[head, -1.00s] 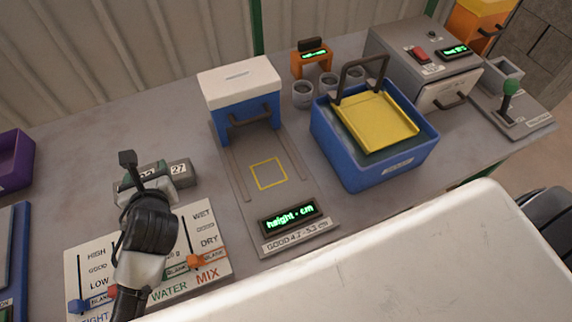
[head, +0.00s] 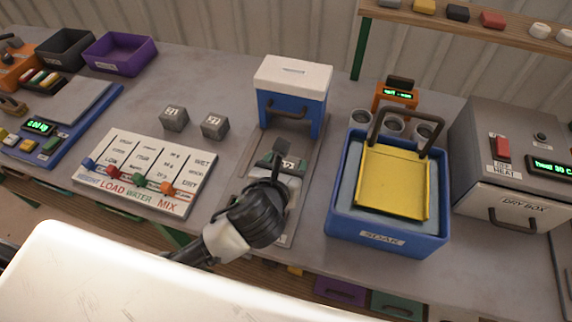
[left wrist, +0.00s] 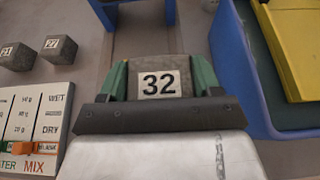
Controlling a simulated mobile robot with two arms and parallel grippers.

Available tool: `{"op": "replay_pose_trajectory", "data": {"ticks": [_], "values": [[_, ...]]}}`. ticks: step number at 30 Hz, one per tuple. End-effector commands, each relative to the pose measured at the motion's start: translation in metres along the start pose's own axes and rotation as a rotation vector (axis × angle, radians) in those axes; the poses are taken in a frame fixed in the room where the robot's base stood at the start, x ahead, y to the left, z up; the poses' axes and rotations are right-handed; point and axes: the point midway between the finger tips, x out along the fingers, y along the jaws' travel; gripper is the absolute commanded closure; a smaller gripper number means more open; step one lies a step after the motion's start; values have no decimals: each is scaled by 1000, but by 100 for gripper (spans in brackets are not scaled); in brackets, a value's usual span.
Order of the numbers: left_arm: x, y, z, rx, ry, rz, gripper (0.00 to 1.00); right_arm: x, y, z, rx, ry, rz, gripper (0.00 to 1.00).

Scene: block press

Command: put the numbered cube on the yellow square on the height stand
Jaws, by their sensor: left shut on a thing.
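My left gripper (head: 284,160) has green fingers. It is shut on a grey cube with a white label reading 32 (left wrist: 171,62), in the left wrist view. The yellow square is mostly hidden by my gripper and the cube. I cannot tell whether the cube touches the plate. My right gripper is not in view.
Two other grey numbered cubes (head: 174,118) (head: 215,126) stand left of the stand. A slider board (head: 150,160) lies farther left. A blue soak tub (head: 385,238) with a yellow tray (head: 393,180) stands close on the right. Small cups (head: 394,124) are behind it.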

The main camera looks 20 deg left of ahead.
Motion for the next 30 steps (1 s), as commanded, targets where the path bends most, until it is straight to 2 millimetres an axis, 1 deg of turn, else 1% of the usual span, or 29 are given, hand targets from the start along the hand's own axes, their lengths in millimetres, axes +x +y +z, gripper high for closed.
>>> {"op": "replay_pose_trajectory", "data": {"ticks": [1,6,9,12,17,19,21,25,30], "values": [[12,7,-1,3,-2,6,72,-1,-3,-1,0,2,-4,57],[52,27,-10,0,0,5,72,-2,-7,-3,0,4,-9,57],[73,38,-14,0,-1,4,72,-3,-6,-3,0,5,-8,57],[88,45,-18,-1,-2,3,72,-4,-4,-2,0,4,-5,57],[100,50,-21,-2,-3,1,72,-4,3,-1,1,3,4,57],[102,50,-27,-3,-1,0,72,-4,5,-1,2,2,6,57],[106,50,-38,-4,3,0,72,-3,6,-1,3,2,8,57],[113,50,-54,-3,1,0,72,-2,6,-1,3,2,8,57],[115,50,-58,-2,-3,-1,72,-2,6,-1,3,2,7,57]]}}
